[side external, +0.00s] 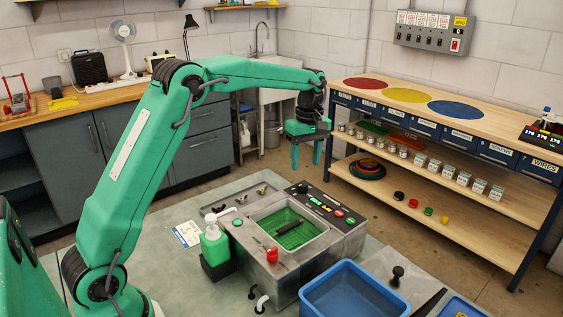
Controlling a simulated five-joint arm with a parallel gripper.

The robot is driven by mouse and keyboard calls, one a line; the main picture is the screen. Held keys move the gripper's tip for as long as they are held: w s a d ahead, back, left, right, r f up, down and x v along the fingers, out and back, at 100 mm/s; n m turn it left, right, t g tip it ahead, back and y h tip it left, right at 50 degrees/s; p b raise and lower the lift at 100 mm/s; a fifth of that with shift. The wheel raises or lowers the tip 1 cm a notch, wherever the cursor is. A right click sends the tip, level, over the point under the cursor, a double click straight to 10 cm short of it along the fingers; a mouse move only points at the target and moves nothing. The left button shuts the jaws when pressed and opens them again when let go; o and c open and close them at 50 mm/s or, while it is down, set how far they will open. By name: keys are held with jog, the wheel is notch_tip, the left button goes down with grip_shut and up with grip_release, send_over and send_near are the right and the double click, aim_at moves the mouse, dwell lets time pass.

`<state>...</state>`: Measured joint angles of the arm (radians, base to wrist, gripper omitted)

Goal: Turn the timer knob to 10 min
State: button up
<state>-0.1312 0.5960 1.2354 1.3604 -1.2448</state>
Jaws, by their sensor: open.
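The grey metal machine (345,238) on the bench has a dark control panel with a green display (320,201) and red and green buttons. A small dark round part at the panel's far left end (302,187) may be the timer knob; any dial marks are too small to read. My green gripper (308,158) hangs above and behind the panel, pointing down. Its two fingers are apart with nothing between them. It touches nothing that I can see.
A green and white pump bottle (214,245) stands left of the machine. A red part (272,255) is on its front. A blue tub (352,296) and a black-knobbed item (397,274) are at the front right. A wooden workbench (500,130) stands behind.

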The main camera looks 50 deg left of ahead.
aim_at(303, 184)
jog(key=shift+s+f, duration=0.2)
jog(key=shift+f, duration=3.35)
jog(key=c, duration=1)
